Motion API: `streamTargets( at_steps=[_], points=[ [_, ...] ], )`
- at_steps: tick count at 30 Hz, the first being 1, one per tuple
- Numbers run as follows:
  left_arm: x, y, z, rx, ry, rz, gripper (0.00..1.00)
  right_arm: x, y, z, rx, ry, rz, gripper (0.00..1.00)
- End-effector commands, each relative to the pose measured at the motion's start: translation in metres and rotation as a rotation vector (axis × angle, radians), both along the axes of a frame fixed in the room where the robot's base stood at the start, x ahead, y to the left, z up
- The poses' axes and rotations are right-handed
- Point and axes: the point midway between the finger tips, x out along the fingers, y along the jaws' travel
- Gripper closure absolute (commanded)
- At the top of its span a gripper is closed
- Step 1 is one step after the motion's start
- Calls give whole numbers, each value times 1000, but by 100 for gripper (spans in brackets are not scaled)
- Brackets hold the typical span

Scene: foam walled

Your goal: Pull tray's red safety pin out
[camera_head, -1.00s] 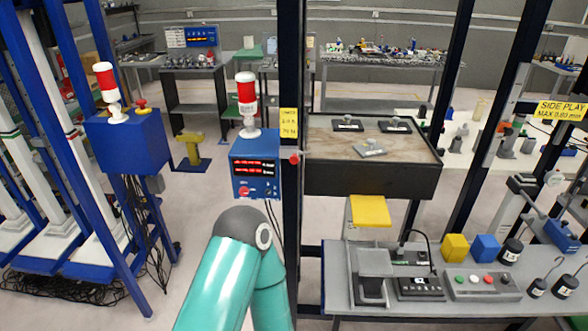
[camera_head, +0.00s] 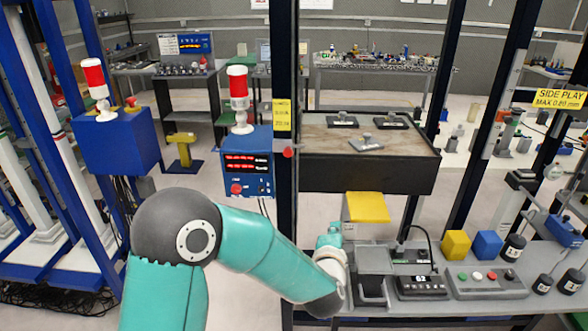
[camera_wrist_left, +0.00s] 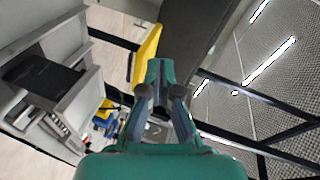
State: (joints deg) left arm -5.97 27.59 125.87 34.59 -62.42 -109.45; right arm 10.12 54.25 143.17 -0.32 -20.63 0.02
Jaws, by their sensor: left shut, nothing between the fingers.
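A dark tray (camera_head: 365,178) with a brown top stands at the middle right, beside a dark upright post. A small red knob (camera_head: 288,153), which may be the safety pin, sits at the post, left of the tray. My left gripper (camera_head: 330,235) is small and partly hidden by its own wrist in the head view, below and right of the red knob and near the yellow plate (camera_head: 368,208). In the left wrist view its fingers (camera_wrist_left: 160,75) are shut and empty, with the yellow plate (camera_wrist_left: 147,55) close beside them. The red knob does not show there.
A blue box (camera_head: 248,165) with red displays and a red-and-white lamp stands left of the post. Below the tray, a grey bench (camera_head: 450,293) holds a keypad device (camera_head: 420,286), a yellow block (camera_head: 456,244) and a blue block (camera_head: 487,245).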

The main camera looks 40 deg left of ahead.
Motion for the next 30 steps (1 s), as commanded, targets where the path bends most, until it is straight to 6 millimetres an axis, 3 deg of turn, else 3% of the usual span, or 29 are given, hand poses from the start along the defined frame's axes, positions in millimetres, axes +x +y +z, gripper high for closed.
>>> streamTargets(
  at_steps=[1, 3, 6, 9, 23, 30],
  points=[
    [1, 11, 25, 104, -36, 34, 100, 0, 0, -8, 0, 0, 0, 48],
    [-2, 23, 56, 234, -54, 85, 100, 0, 0, -12, 0, 0, 0, 48],
    [-8, 37, 86, 363, -57, 149, 100, 0, 0, -15, 0, 0, 0, 48],
    [-13, 45, 103, 437, -49, 189, 100, 0, 0, -17, 0, 0, 0, 48],
    [-14, 49, 110, 470, -41, 205, 100, 0, 0, -16, 0, 0, 0, 48],
    [4, 62, 112, 469, -40, 207, 100, 0, 0, -10, 0, 0, 0, 48]
  ],
)
